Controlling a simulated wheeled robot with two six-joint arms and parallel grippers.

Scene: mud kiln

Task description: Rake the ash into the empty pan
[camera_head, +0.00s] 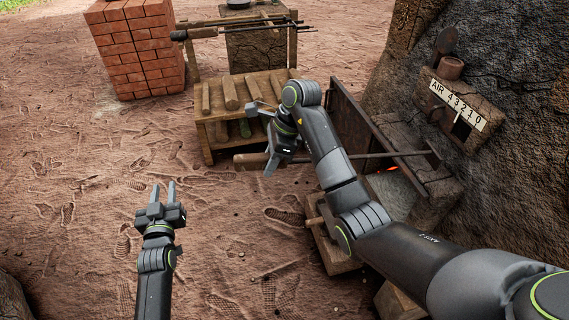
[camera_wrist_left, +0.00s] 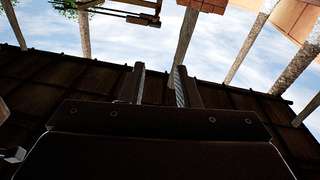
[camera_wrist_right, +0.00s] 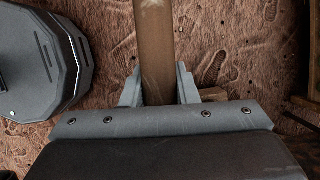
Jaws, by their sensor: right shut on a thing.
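My right gripper (camera_head: 272,158) is shut on the rake's wooden handle (camera_head: 247,160), which also runs up between its fingers in the right wrist view (camera_wrist_right: 155,45). The rake's thin metal rod (camera_head: 380,155) extends right to a small dark head (camera_head: 433,154) at the kiln mouth. A flat grey surface (camera_head: 392,193) lies below the rod, beside an orange glow; I cannot tell whether it is ash or the pan. My arm hides part of this area. My left gripper (camera_head: 163,190) is open and empty above the dirt floor, with its parted fingers in the left wrist view (camera_wrist_left: 160,85).
The kiln (camera_head: 510,90) rises at the right, with an air scale (camera_head: 458,105) on it. A raised dark door panel (camera_head: 352,120) stands near the mouth. A wooden rack (camera_head: 215,130) holds logs. Bricks (camera_head: 135,50) are stacked behind. The floor at left is clear.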

